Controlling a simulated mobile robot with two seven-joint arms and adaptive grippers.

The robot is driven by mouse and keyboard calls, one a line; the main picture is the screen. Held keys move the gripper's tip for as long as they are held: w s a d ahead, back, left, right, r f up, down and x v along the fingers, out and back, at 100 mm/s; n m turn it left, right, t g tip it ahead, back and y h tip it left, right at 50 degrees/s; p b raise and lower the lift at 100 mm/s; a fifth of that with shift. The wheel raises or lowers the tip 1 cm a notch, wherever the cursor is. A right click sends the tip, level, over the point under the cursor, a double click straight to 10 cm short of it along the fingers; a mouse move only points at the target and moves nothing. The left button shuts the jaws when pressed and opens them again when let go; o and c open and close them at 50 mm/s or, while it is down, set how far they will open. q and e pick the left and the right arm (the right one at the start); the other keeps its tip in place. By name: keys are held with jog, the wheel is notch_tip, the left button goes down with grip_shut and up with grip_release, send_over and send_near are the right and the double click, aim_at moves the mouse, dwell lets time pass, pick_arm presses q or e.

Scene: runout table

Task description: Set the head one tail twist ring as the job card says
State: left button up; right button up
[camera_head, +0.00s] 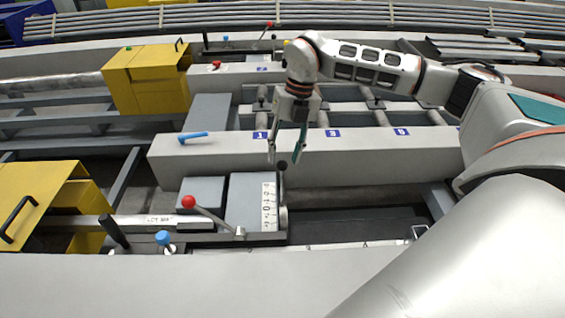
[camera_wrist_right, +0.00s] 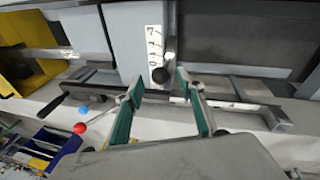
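My right gripper (camera_head: 286,160) is open, with teal pads on its fingers. It points down above a lever with a black ball knob (camera_head: 282,166). In the right wrist view the knob (camera_wrist_right: 160,75) appears between the two fingertips (camera_wrist_right: 160,78), with gaps on both sides; I cannot tell the depth. The lever stands beside a white scale plate (camera_head: 269,206) with dark marks, too small to read surely, on a grey box. The scale plate also shows in the right wrist view (camera_wrist_right: 154,46). I cannot make out a twist ring or a job card. My left gripper is not in view.
Left of the scale are a red-knobbed lever (camera_head: 188,202), a blue knob (camera_head: 163,238) and a black handle (camera_head: 113,233). Yellow housings (camera_head: 146,80) stand at the left. A pale beam (camera_head: 350,160) with blue number tags lies behind. A blue handle (camera_head: 193,137) rests on it.

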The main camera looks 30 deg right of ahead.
jog(key=v, duration=0.8)
dwell(0.4)
